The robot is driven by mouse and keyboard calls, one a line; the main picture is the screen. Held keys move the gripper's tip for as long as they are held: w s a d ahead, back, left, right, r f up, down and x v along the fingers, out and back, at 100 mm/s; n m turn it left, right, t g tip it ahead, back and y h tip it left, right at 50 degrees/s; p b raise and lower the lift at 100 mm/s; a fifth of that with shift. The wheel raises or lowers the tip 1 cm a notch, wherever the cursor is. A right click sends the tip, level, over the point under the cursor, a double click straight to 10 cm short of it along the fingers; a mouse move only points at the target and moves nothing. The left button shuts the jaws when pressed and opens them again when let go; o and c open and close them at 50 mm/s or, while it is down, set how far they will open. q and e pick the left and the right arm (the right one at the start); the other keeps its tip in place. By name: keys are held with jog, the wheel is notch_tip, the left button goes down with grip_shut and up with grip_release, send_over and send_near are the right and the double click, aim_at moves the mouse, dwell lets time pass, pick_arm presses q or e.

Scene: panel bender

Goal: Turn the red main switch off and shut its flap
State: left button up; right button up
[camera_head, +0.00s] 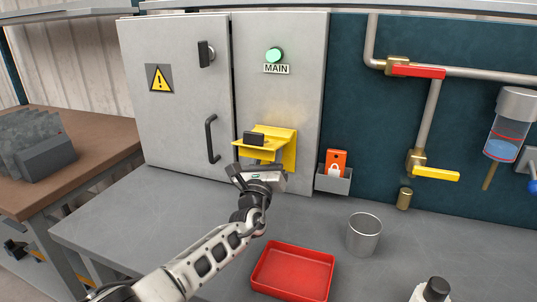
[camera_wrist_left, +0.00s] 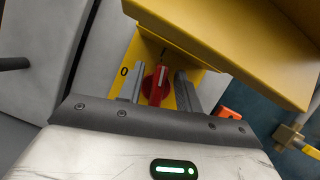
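The red main switch (camera_wrist_left: 156,85) shows in the left wrist view on a yellow plate (camera_wrist_left: 123,84) with a "0" mark to its left. Its knob points roughly upward in that view, tilted slightly. Its yellow flap (camera_head: 262,143) stands open, sticking out from the cabinet above the switch, with a dark block-like handle (camera_head: 254,138) on it. My left gripper (camera_head: 260,174) is below the flap, facing the switch. In the left wrist view its two fingers (camera_wrist_left: 160,88) stand apart, one on each side of the knob; contact is unclear. The head view hides the knob. My right gripper is out of view.
A lit green lamp (camera_head: 274,55) sits above the MAIN label. Right of the switch is a grey holder (camera_head: 334,182) with an orange padlock-marked item (camera_head: 336,160). A red tray (camera_head: 292,270) and a metal cup (camera_head: 364,234) stand on the bench. The flap overhangs my left gripper.

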pick_arm(q)
grip_shut()
jog(key=n+y+b, duration=0.1)
jog(key=n, duration=0.1)
jog(key=n+y+b, duration=0.1)
jog(key=n, duration=0.1)
jog(key=n+b, duration=0.1)
jog(key=n, duration=0.1)
jog(key=shift+a+f+g+y+b, duration=0.1)
jog(key=shift+f+g+y+b, duration=0.2)
jog(key=shift+y+b, duration=0.1)
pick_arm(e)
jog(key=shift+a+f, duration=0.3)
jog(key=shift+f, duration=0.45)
pick_arm(q)
grip_release()
jog(key=shift+r, duration=0.1)
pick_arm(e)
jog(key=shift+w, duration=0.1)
